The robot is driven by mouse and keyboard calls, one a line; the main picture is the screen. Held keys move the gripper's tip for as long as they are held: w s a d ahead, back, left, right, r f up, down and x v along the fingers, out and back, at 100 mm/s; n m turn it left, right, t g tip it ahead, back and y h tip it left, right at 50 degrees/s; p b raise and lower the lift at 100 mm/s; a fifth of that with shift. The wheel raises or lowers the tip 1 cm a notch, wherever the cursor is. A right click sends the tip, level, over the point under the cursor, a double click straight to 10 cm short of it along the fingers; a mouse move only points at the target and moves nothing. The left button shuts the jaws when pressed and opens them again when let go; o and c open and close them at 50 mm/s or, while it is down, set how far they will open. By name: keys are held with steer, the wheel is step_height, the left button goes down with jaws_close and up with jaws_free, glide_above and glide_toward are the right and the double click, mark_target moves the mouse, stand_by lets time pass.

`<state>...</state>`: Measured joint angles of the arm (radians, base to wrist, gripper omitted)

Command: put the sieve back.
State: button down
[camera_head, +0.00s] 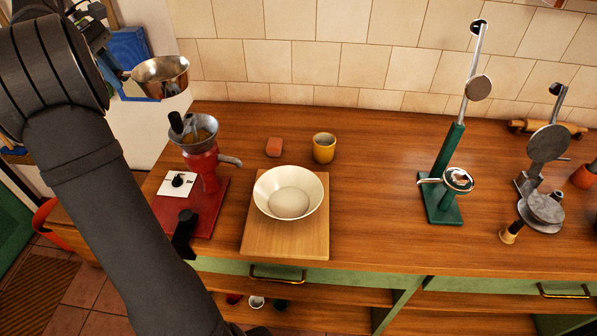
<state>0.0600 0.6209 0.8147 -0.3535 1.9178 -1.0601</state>
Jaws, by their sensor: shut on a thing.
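The sieve (161,77), a shiny metal bowl with a short handle, hangs in the air at the upper left, above and left of the red hand mill (203,165). My gripper (112,66) is at its handle on the left and is shut on it. Part of the gripper is hidden behind my dark arm. The sieve's bowl looks open side up, and I cannot tell whether anything is in it.
The mill has a metal hopper (188,136). A green stand (446,163) with a ring and a grey press (546,208) are at the right. The counter between mug and stand is clear.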

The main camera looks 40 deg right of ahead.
mark_target(182, 64)
steer(key=s+d+f, duration=0.1)
steer(key=d, duration=0.4)
steer(key=s+d+f, duration=0.1)
steer(key=s+d, duration=0.1)
steer(key=d, duration=0.2)
steer(key=s+d+f, duration=0.1)
steer(key=s+d, duration=0.1)
steer(key=d, duration=0.3)
steer(key=shift+s+d+f, duration=0.1)
steer(key=shift+d+f, duration=0.2)
steer(key=shift+d, duration=0.05)
steer(key=s+d+f+m, duration=0.1)
steer(key=s+d+f, duration=0.5)
steer(key=s+d, duration=0.45)
steer(key=s+d+f, duration=0.5)
steer(key=s+d, duration=0.5)
steer(key=d, duration=0.2)
steer(key=shift+g, duration=0.3)
steer(key=s+d+f, duration=0.1)
steer(key=s+f, duration=0.2)
steer(key=s+d+f, duration=0.1)
steer(key=s+f, duration=0.2)
steer(key=s, duration=0.1)
steer(key=s+d+f, duration=0.2)
steer(key=s+f, duration=0.1)
steer(key=shift+s, duration=0.35)
steer(key=shift+f, duration=2.4)
steer(key=shift+f, duration=0.1)
